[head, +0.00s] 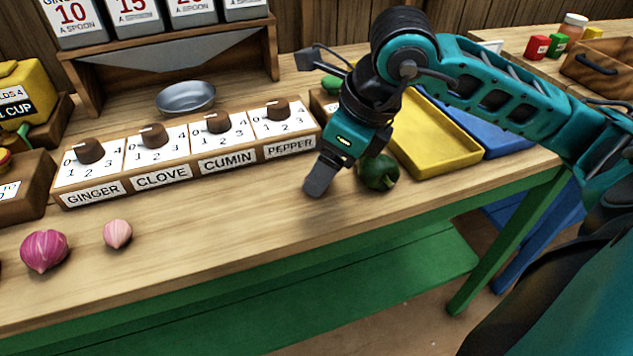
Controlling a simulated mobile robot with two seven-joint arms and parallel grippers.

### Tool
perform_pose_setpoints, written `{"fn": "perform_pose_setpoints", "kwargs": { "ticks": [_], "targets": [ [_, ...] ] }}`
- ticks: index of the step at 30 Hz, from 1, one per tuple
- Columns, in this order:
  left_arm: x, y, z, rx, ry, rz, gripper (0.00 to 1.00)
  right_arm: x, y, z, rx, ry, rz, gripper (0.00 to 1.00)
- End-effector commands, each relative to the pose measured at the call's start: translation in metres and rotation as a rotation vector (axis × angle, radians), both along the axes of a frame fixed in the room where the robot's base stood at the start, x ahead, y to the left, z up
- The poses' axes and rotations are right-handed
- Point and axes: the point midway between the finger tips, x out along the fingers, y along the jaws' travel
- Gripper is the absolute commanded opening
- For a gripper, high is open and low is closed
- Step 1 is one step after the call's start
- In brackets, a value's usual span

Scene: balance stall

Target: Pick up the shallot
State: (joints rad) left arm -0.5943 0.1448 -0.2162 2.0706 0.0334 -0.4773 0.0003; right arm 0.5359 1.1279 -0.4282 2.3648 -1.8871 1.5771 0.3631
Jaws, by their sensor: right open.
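A small pale pink bulb, which looks like the shallot (118,233), lies on the wooden counter at the left front. A larger magenta bulb, like a red onion (45,250), lies to its left. My right gripper (325,184) points down over the counter right of the dial box, well to the right of the shallot. It is open with nothing seen between its fingers; one grey finger shows clearly, the other is mostly hidden. My left gripper is not in view.
A dark green vegetable (379,172) sits close beside my right gripper. The labelled dial box (190,165) runs behind the bulbs. A metal bowl (186,97) is behind it. Yellow (430,150) and blue (510,143) trays lie to the right. The counter's front strip between shallot and gripper is clear.

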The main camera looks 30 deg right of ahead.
Motion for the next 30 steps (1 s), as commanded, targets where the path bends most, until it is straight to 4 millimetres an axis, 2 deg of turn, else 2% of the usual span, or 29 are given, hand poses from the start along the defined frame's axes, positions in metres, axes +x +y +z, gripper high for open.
{"fn": "perform_pose_setpoints", "kwargs": {
  "ticks": [1,6,14,30],
  "targets": [
    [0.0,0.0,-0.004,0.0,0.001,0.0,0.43,0.0,0.001,-0.011,0.003,0.005,0.0,0.7],
    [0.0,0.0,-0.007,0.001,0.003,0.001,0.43,0.007,0.005,-0.027,0.003,0.002,0.0,0.7],
    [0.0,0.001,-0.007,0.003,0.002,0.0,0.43,0.008,0.006,-0.028,0.001,0.0,0.0,0.7],
    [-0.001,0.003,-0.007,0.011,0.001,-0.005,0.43,0.008,0.006,-0.028,0.001,0.0,0.0,0.19]
  ]
}}
